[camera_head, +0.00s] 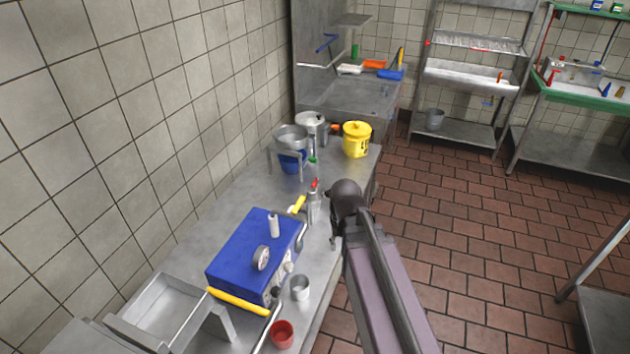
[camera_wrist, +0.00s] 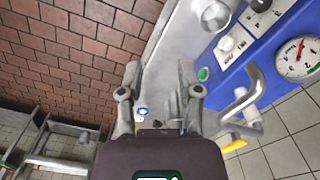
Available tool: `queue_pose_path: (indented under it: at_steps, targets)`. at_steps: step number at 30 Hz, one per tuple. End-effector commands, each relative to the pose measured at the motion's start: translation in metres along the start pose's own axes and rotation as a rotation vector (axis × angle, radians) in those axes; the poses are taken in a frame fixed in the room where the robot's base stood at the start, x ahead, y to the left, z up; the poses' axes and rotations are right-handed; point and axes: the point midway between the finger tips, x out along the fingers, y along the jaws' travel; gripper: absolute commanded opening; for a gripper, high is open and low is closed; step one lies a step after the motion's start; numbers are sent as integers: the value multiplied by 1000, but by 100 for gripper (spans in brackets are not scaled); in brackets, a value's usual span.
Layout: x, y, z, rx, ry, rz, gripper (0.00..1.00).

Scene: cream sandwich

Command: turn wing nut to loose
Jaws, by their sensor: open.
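The blue machine (camera_head: 250,250) stands on the steel counter, with a round gauge on top and bent metal handles at its ends. In the wrist view the machine's blue panel (camera_wrist: 245,60) fills the upper right, with a bent grey handle (camera_wrist: 243,94) right of my gripper. No part can be told for certain as the wing nut. My gripper (camera_wrist: 158,78) is open, with nothing visible gripped between its fingers. In the head view my arm is right of the machine, above the counter's front edge; its fingertips are hard to make out there.
Grey bottles (camera_head: 313,207) stand close beyond the machine, near my gripper. A metal cup (camera_head: 300,288) and a red cup (camera_head: 282,334) sit before it. A yellow bucket (camera_head: 356,140) and pots stand at the counter's far end. The tiled floor right of the counter is clear.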

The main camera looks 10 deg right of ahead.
Motion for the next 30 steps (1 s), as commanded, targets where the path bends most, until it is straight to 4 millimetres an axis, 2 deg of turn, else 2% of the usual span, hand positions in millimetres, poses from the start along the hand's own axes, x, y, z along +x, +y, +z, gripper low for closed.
queue_pose_path:
  at_steps: [1, 5, 24, 30]
  targets:
    - [-2, -1, -22, 13, 0, 0, 46]
    - [-4, -3, -67, 61, 0, 0, 46]
    - [-17, -14, -320, 348, 0, -1, 46]
    - [-21, -18, -389, 429, 0, -1, 46]
